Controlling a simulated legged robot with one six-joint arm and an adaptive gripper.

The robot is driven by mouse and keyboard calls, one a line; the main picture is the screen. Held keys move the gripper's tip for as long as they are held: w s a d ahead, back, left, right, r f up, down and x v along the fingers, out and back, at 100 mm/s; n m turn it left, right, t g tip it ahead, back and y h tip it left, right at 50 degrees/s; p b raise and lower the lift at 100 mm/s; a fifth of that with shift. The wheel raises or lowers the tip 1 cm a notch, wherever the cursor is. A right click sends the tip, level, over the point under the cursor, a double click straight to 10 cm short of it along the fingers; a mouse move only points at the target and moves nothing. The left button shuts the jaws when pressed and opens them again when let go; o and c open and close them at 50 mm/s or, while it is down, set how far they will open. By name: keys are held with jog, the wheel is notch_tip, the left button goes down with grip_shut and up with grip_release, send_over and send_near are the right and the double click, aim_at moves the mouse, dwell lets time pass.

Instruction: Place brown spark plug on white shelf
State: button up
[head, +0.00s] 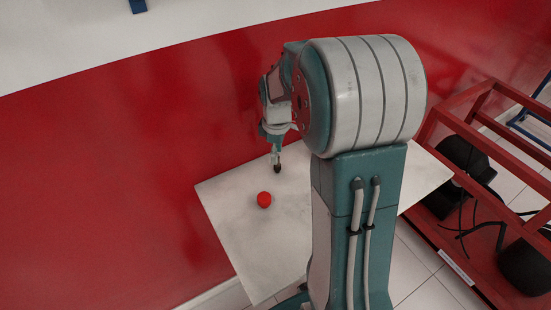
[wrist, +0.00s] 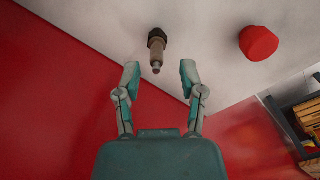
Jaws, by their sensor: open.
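The brown spark plug (wrist: 157,48) has a dark brown hex end and a paler, narrow tip. In the wrist view it is just beyond my fingertips, with its narrow tip toward them. The white shelf (head: 245,237) is a pale flat panel against the red wall, and it lies behind the plug in the wrist view (wrist: 214,22). In the head view a small dark shape, likely the plug (head: 277,168), is right below my gripper (head: 274,154). I cannot tell whether the plug touches the shelf. My gripper's fingers (wrist: 159,80) are apart with nothing between them.
A red round object (head: 264,199) sits on the shelf near the plug; it also shows in the wrist view (wrist: 258,42). The red wall (head: 130,170) borders the shelf. A red frame with black parts (head: 455,225) stands at right. My arm hides part of the shelf.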

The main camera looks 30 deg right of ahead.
aim_at(275, 166)
notch_tip(275, 166, up, 9)
jog(key=s+a+r+m+t, duration=0.2)
jog(key=s+a+m, duration=0.2)
jog(key=s, duration=0.5)
jog(key=s+a+r+m+t, duration=0.3)
jog(key=s+a+m, duration=0.2)
jog(key=s+a, duration=0.4)
jog(key=shift+s+t, duration=0.3)
jog(key=shift+s, duration=0.4)
